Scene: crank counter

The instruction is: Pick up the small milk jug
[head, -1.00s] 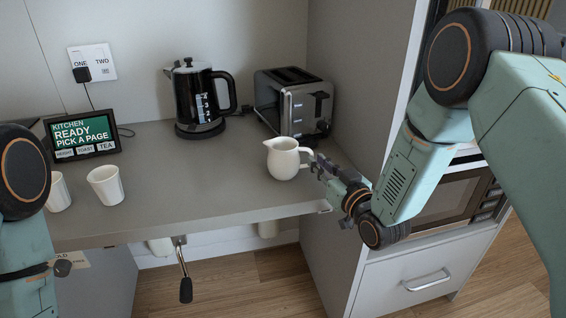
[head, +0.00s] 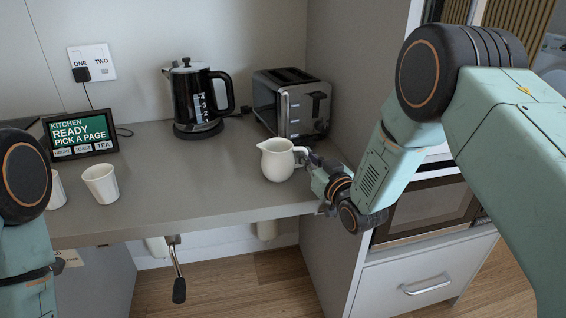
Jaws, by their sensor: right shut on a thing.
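The small milk jug (head: 276,160) is white and stands upright on the grey counter (head: 195,205), near its right end. Its spout points left and its handle is on the right. My right gripper (head: 307,160) comes in from the right and is shut on the jug's handle. The fingertips are small and partly hidden at the handle. My left arm shows at the left edge, but its gripper is out of view.
A silver toaster (head: 292,106) stands close behind the jug. A black kettle (head: 197,104) is further left. Two white cups (head: 101,184) and a screen (head: 80,135) are at the left. A crank (head: 178,272) hangs below the counter's front edge. The counter between cups and jug is clear.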

